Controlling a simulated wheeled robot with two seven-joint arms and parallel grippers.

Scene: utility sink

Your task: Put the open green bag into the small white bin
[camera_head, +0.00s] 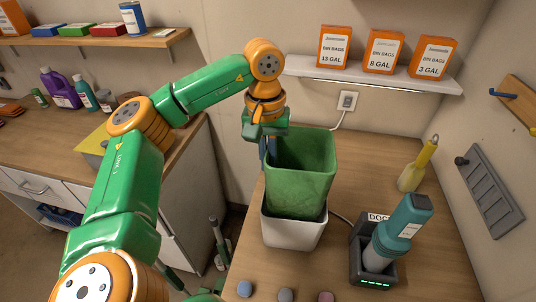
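The open green bag (300,172) stands upright with its mouth up, above the small white bin (293,236). Its lower end appears to be just inside the bin's rim, and most of the bag rises above it. The bin stands on the wooden counter. My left gripper (267,148) points down at the bag's back left upper edge. I cannot tell whether the fingers are closed on the bag's edge. My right gripper is not in view.
A teal handheld device (403,232) sits in a dark dock (366,262) right of the bin. Bin bag boxes (384,52) sit on a white shelf (375,79) above.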

